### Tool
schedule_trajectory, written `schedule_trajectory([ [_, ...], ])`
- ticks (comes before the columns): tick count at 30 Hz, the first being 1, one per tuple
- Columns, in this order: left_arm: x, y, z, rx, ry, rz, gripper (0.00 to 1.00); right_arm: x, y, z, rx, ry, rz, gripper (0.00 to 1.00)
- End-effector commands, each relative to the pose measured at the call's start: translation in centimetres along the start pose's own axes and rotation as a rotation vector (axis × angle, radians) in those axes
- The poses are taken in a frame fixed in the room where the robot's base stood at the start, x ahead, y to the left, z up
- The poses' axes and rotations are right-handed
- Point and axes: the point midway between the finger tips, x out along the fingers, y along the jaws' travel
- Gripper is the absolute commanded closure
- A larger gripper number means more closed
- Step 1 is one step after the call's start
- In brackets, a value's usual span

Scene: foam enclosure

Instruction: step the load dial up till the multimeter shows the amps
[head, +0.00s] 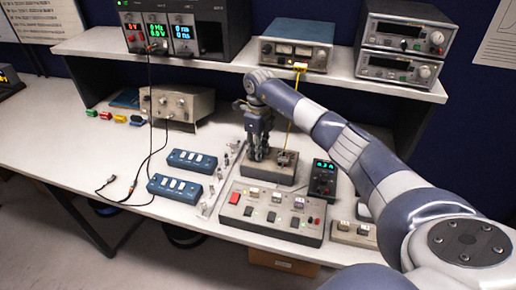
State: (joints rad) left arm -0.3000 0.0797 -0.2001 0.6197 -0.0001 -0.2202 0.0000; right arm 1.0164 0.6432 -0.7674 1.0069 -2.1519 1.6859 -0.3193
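A small multimeter (323,180), dark with lit green-blue digits, stands on the bench right of the middle. Its digits are too small to read surely. Left of it sits a low box (262,178) with a dark top and a small fitting (286,158) at its right. My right gripper (257,156) points down over the left part of this box, its fingertips at or just above the top. The fingers hide what lies under them, so I cannot make out the load dial or whether they grip it. My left gripper is not in view.
A control panel (240,213) with a red switch lies in front of the box. Two blue switch units (192,161) (175,189) lie to the left. A yellow lead runs from the shelf meter (297,45) down towards the box. The left bench (60,145) is mostly clear.

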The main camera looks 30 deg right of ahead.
Motion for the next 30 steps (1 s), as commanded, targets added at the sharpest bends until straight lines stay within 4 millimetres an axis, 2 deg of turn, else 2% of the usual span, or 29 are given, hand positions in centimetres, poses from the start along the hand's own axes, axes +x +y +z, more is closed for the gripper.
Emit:
schedule_trajectory([
  [14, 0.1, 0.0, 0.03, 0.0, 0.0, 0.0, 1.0, -0.02, -0.1, -0.07, 0.074, -0.001, -0.002, 1.0],
  [30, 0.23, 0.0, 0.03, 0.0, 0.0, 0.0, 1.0, -0.09, -0.17, -0.1, 0.495, -0.013, -0.002, 1.0],
])
